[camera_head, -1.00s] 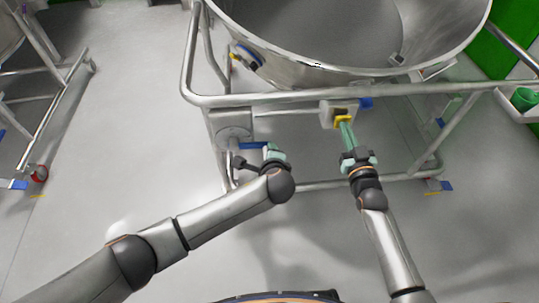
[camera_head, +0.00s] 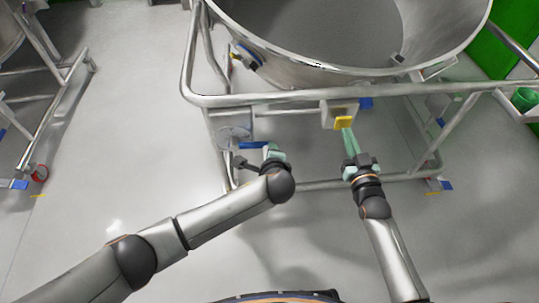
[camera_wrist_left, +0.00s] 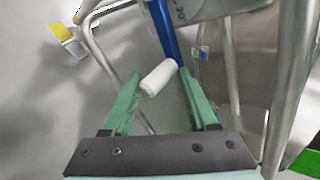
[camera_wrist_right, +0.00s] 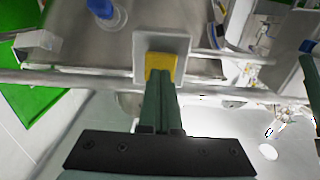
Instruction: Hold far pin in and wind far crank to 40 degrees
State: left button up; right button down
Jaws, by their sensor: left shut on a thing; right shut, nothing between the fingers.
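The far crank has a blue arm (camera_head: 253,145) and a white handle (camera_wrist_left: 158,77), below a round plate (camera_head: 233,134) on the bin frame. My left gripper (camera_head: 272,152) is shut on the white handle, which lies between its green fingers in the left wrist view. The yellow far pin (camera_head: 344,122) sits in a pale square housing (camera_wrist_right: 180,42) on the frame rail. My right gripper (camera_head: 348,132) is shut and empty, its fingertips at the pin's lower part. The fingertips overlap the pin in the right wrist view (camera_wrist_right: 160,68); I cannot tell how firmly they touch.
A large steel bin (camera_head: 320,65) stands in a tubular frame (camera_head: 280,99) above both grippers. A lower frame tube (camera_head: 320,184) runs behind the wrists. Another frame with a red caster (camera_head: 39,173) stands at the left. The floor between the frames is clear.

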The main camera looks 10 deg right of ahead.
pick_arm(q)
jog(key=shift+w+a+f, duration=0.15)
jog(key=shift+w+a, duration=0.05)
jog(key=shift+a, duration=0.35)
pick_arm(e)
jog(key=s, duration=0.6)
pick_arm(q)
jog(key=o, duration=1.1)
jog(key=shift+d, duration=0.1)
jog(key=shift+d, duration=0.1)
jog(key=shift+s, duration=0.3)
jog(key=s, duration=0.9)
jog(key=shift+s+d, duration=0.15)
jog(key=shift+s, duration=0.2)
